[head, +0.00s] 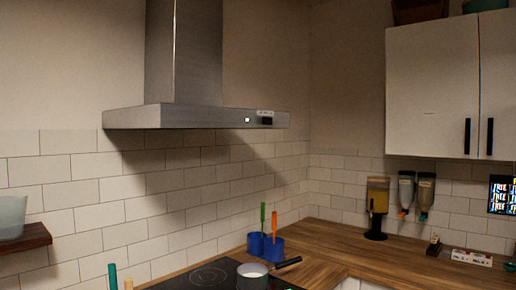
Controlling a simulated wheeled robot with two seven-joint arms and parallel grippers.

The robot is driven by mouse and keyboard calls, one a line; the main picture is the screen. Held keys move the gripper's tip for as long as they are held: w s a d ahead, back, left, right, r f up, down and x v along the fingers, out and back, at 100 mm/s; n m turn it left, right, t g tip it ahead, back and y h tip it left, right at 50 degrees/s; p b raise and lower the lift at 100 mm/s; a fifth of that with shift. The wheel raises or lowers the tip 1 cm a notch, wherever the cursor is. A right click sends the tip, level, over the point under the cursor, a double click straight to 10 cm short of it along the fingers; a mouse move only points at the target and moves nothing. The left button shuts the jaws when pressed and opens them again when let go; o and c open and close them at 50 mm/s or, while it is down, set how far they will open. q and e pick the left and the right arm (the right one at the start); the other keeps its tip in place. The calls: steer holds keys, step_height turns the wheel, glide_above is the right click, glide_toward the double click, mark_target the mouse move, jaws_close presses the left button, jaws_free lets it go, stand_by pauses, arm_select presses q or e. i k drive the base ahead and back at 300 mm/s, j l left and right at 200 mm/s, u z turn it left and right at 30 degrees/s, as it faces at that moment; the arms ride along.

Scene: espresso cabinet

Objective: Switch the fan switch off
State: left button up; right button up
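A steel range hood (200,117) hangs on the tiled wall at the upper left middle. On its front edge, toward the right end, is a small control panel (265,117) with a dark patch and a light strip above it. A small bright white square (247,120) sits just left of the panel. The panel is too small to tell which part is the fan switch or how it is set. Neither of my grippers shows in the head view.
Below the hood are a black cooktop (205,277) and a pot (252,275) with a dark handle. Blue holders (256,244) with utensils stand behind. A white wall cabinet (432,90) hangs at right. A shelf (25,237) juts in at left. The space before the hood looks clear.

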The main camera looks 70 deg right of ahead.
mark_target(266, 120)
steer(key=i+l, duration=0.25)
steer(key=i, duration=0.25)
steer(key=z, duration=2.6)
